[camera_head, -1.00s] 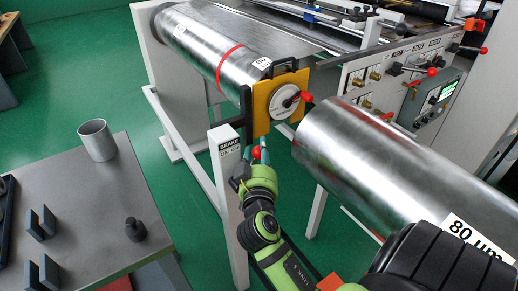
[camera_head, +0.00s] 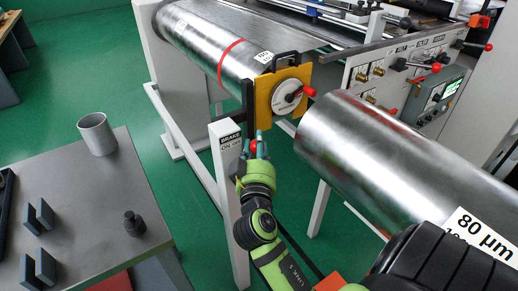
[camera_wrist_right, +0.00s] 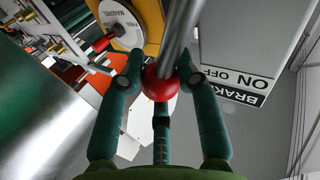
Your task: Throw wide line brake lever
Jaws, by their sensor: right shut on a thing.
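The brake lever's red ball knob (camera_wrist_right: 160,84) sits on a grey metal rod in the right wrist view. It also shows small and partly covered in the head view (camera_head: 254,147). My right gripper (camera_head: 257,148) is shut on the knob, its green fingers around it in the right wrist view (camera_wrist_right: 157,80). The white brake post (camera_head: 228,180) stands just left of the gripper, with a BRAKE ON OFF label (camera_wrist_right: 235,85). The lever's pivot is hidden. My left gripper is not in view.
A yellow plate (camera_head: 264,103) with a white dial and red handle is just above the gripper, at the end of a red-banded roll (camera_head: 205,50). A large steel roll (camera_head: 390,160) lies close on the right. A grey table (camera_head: 95,210) stands at left.

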